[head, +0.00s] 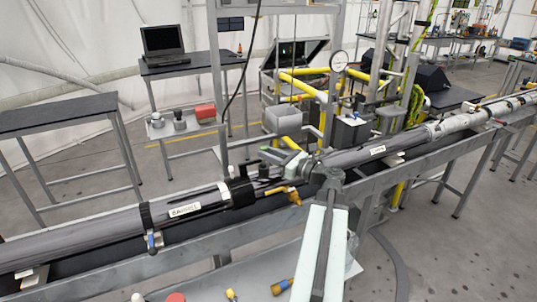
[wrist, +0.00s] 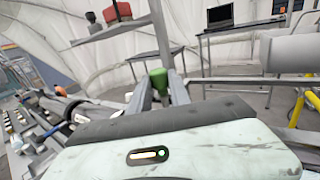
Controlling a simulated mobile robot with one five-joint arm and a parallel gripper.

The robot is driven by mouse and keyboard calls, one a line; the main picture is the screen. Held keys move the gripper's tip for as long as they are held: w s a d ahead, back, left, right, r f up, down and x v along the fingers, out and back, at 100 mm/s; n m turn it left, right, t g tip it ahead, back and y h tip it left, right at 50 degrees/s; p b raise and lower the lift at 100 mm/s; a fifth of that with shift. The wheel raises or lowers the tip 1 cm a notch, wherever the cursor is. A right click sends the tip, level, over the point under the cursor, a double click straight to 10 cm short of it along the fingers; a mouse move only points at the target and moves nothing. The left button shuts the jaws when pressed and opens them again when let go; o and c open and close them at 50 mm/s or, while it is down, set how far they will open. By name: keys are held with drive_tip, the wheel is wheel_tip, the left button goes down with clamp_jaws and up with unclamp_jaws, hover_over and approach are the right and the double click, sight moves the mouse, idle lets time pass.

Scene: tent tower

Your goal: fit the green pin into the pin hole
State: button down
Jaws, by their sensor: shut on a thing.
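The green pin (wrist: 158,79) shows in the wrist view between the two grey fingers of my gripper (wrist: 160,92). My gripper is shut on it, and only the rounded green top stands clear. In the head view my gripper (head: 288,160) is above the long grey tube assembly (head: 100,228), near a gap between its labelled left part and the part on the right. I cannot make out the pin hole in either view. The pin's lower end is hidden, so I cannot tell whether it touches anything.
A black clamp (head: 238,192) and a yellow-orange handle (head: 285,192) sit on the assembly close to my gripper. A grey box (head: 285,120) and yellow pipes (head: 303,82) stand behind it. A tray (head: 255,278) with small loose parts lies in front.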

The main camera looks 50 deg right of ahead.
sight(268, 168)
drive_tip(key=shift+f+b, duration=1.75)
drive_tip(key=shift+f, duration=0.1)
drive_tip(key=c, duration=1.1)
unclamp_jaws()
drive_tip(key=shift+s, duration=0.1)
drive_tip(key=s, duration=0.5)
drive_tip(key=s+d, duration=0.1)
drive_tip(key=s, duration=0.1)
drive_tip(key=shift+s+f, duration=0.15)
drive_tip(key=shift+s, duration=0.2)
